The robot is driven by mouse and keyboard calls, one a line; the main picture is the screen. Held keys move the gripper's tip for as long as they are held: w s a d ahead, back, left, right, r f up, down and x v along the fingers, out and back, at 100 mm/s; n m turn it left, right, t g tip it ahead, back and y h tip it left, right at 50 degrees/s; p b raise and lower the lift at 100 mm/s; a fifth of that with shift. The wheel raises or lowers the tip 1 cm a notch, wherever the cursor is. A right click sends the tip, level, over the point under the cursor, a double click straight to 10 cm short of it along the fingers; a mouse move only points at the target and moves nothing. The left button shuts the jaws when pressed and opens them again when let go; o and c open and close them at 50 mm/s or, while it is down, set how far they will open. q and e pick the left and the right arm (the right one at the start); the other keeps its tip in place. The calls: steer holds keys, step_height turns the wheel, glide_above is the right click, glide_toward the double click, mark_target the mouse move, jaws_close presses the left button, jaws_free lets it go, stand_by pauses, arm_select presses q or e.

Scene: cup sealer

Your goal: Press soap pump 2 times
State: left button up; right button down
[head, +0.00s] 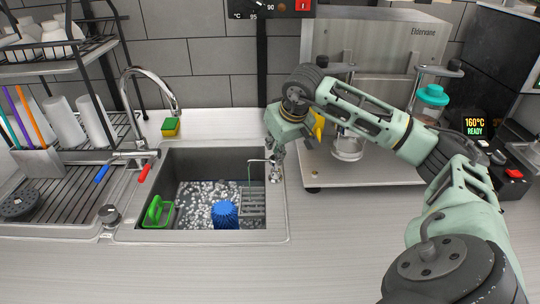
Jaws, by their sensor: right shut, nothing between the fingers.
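The soap pump (274,173) is a small chrome dispenser at the right rim of the sink, with its spout pointing left over the basin. A thin green line, which looks like soap, hangs below the spout's tip. My right gripper (276,150) is shut and empty, pointing down right at the top of the pump. Its fingers hide part of the pump head, and I cannot tell whether they touch it. My left gripper is not in view.
The sink (284,215) holds foamy water, a blue brush (225,214) and a green object (157,211). A chrome faucet (127,90) and a sponge (171,126) are behind it. A sealing machine (385,45) stands right of the pump. The front counter is clear.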

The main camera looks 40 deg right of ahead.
steer(key=shift+s+f, duration=0.1)
steer(key=shift+d+r+p, duration=0.1)
steer(key=shift+r+p, duration=1.05)
steer(key=shift+r, duration=0.25)
step_height(320, 180, up, 6)
steer(key=p, duration=0.5)
stand_by(0.4)
